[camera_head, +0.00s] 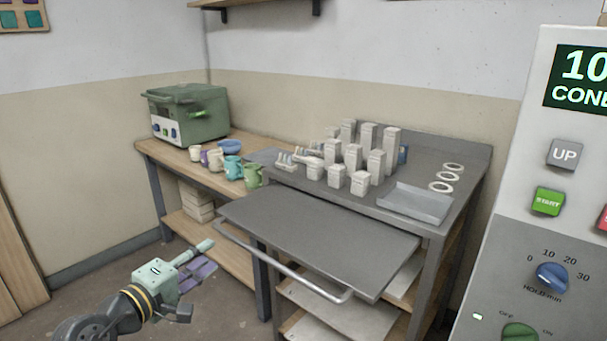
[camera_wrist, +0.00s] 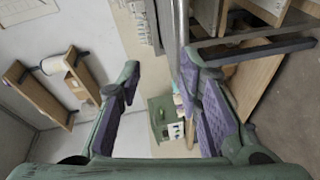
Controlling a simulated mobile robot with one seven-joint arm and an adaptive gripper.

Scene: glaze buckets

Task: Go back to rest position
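My gripper (camera_head: 209,257) is at the lower left in the head view, in front of the wooden bench and left of the pulled-out grey shelf (camera_head: 320,230). The shelf has a metal bar handle (camera_head: 285,263) along its front edge. In the wrist view my gripper (camera_wrist: 160,70) is open, with its purple-padded fingers well apart and no object held between them. A metal bar (camera_wrist: 178,22) shows beyond the fingertips, near the right finger. I cannot tell the exact gap to it.
A green machine (camera_head: 188,113) and several mugs (camera_head: 233,167) stand on the wooden bench (camera_head: 172,158). Several pale blocks (camera_head: 352,157), white rings (camera_head: 447,176) and a grey tray (camera_head: 415,203) are on the metal table. A control panel (camera_head: 545,240) fills the right side. Floor at lower left is clear.

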